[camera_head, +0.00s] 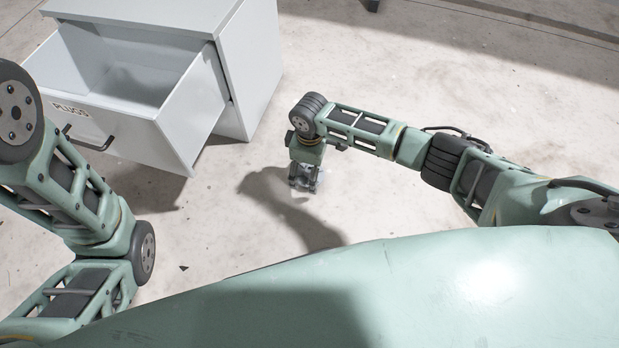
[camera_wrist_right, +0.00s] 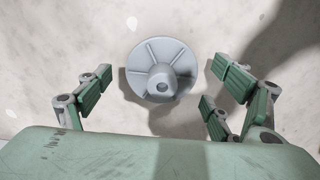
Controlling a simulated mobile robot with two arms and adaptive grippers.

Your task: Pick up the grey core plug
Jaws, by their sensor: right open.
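The grey core plug (camera_wrist_right: 161,70) lies on the pale floor, a round ribbed disc with a central hub facing up. It shows whole in the right wrist view, ahead of and between the spread fingers. My right gripper (camera_wrist_right: 158,98) is open and empty, with no finger touching the plug. In the head view my right gripper (camera_head: 303,187) points down low over the floor, and the plug is mostly hidden beneath it. My left arm comes in at the left of the head view, but its gripper is out of the picture.
A grey cabinet (camera_head: 247,65) stands at the upper left with its drawer labelled PLUGS (camera_head: 130,130) pulled out. The drawer has a dark handle (camera_head: 88,140) and looks empty where visible. Bare floor lies around the right gripper, with small dark scraps to its left.

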